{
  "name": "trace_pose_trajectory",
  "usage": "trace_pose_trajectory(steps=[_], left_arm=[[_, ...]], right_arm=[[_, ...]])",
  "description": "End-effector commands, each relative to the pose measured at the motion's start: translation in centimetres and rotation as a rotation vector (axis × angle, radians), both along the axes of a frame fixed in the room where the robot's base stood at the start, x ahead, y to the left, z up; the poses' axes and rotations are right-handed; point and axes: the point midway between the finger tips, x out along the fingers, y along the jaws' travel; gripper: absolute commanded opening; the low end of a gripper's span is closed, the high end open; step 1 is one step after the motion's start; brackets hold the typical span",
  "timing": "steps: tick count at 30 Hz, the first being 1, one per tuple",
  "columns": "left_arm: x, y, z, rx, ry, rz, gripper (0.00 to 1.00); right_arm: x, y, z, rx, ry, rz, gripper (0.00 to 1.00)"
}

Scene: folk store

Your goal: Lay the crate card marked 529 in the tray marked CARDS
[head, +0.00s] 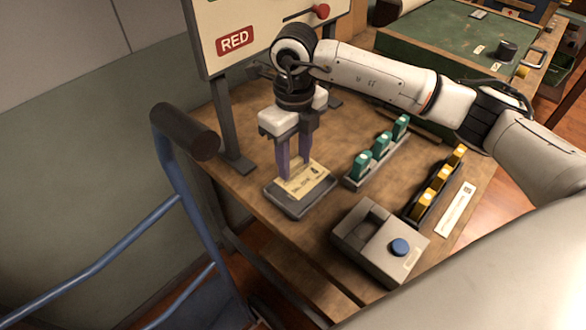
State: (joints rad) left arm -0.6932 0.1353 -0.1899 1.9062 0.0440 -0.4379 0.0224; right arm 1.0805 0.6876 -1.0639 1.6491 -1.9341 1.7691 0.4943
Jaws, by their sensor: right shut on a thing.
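My right gripper (294,172) reaches down from above over a small dark grey tray (298,210) on the wooden table. It is shut on a cream card (311,183) with dark print. The card is over the tray and looks tilted, with one edge past the tray's back right side. I cannot tell whether the card touches the tray floor. The print on the card is too small to read for sure, and no mark on the tray is legible. My left gripper is not in view.
Right of the tray are a rack of green pieces (381,145), a rack of yellow pieces (438,180), a grey box with a blue button (399,246) and a white strip (456,209). A blue-framed cart (190,195) stands left.

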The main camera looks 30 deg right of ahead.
Motion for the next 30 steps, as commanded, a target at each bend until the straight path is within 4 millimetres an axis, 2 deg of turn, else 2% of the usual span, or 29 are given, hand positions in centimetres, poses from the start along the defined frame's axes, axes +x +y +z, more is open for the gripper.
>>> trace_pose_trajectory(steps=[5,12,22,23,24,26,30], left_arm=[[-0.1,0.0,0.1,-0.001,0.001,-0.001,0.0],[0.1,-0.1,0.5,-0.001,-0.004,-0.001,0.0],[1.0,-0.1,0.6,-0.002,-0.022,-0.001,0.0],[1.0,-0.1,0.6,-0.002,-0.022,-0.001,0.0],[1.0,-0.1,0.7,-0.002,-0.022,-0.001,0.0],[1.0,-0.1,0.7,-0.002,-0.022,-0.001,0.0],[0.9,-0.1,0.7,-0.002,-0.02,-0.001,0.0]], right_arm=[[0.0,0.0,-1.4,0.0,0.0,-0.001,0.14],[0.0,0.0,-4.3,0.0,0.0,0.0,0.14],[0.1,0.0,-4.8,0.0,-0.002,0.001,0.14],[0.1,0.0,-4.7,0.0,-0.002,0.001,0.4],[0.1,0.0,-4.6,0.0,-0.002,0.0,0.46],[0.1,0.0,-4.6,0.0,-0.002,0.0,0.56],[0.1,0.0,-4.6,0.0,-0.002,0.0,0.57]])
